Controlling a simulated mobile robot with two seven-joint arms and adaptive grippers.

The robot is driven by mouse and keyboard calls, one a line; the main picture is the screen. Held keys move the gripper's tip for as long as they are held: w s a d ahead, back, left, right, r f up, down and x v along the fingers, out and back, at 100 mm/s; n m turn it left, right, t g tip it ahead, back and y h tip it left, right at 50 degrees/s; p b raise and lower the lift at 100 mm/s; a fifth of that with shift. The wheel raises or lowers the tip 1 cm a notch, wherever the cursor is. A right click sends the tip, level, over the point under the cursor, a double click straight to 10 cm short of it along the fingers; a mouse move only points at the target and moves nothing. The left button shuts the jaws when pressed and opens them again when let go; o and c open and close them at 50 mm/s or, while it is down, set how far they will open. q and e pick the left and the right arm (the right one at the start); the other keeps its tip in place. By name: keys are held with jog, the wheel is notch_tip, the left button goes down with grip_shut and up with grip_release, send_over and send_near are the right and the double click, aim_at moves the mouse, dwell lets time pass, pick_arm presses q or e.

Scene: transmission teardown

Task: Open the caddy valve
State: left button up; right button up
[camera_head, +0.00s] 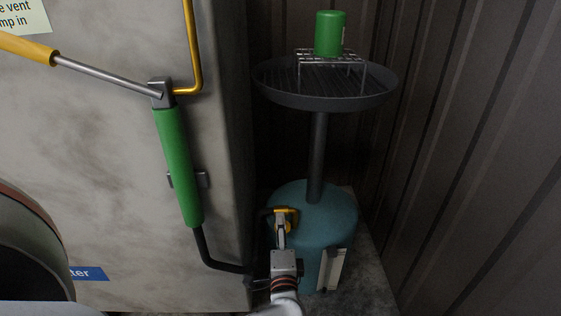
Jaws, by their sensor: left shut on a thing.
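The caddy (340,215) is a teal drum on the floor right of the large pale panel. A dark post rises from it to a round black drain pan (275,92). A small yellow valve (291,216) sits on the left of the drum's top. My left gripper (282,232) reaches up from the bottom of the view and is shut on the valve. Its fingers hide part of the valve, so the exact handle angle is hard to tell. My right gripper is not in view.
A green canister (331,34) stands on a wire rack (345,57) over the pan. The pale panel (90,150) on the left carries a green cylinder (178,165) with a black hose (210,258) below. A dark corrugated wall (470,140) closes the right side.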

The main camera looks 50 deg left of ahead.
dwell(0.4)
pick_arm(q)
jog(key=o, duration=1.1)
jog(key=shift+d, duration=0.1)
